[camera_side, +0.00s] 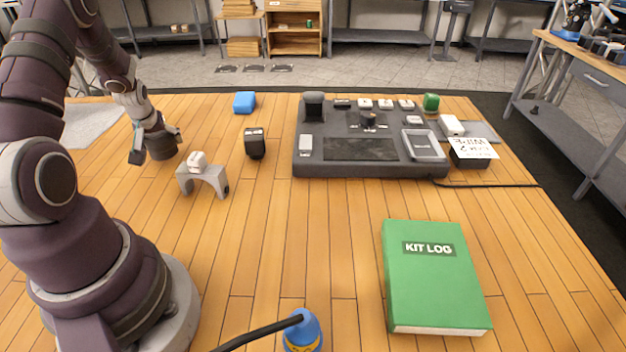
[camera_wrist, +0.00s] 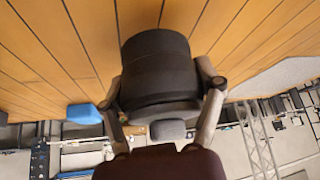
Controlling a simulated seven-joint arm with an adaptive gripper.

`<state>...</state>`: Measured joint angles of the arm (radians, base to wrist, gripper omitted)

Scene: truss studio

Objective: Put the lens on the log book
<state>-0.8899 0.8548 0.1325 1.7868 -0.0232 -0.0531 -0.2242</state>
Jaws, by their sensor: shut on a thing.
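The lens (camera_side: 163,148) is a dark, short cylinder at the left of the table in the side view. It fills the middle of the wrist view (camera_wrist: 157,62). My gripper (camera_side: 157,142) is shut on it, with one finger on each side in the wrist view (camera_wrist: 163,88). I cannot tell whether the lens touches the table. The log book (camera_side: 435,285) is a thick green book marked KIT LOG, lying flat at the front right. Its cover is bare, and my gripper is far to its left and behind it.
A small grey arch stand (camera_side: 204,179) with a white piece on it and a black object (camera_side: 255,143) stand right of my gripper. A dark equipment tray (camera_side: 372,171) lies at the back. A blue bottle-like object (camera_side: 302,330) with a black cable is in front. The middle table is clear.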

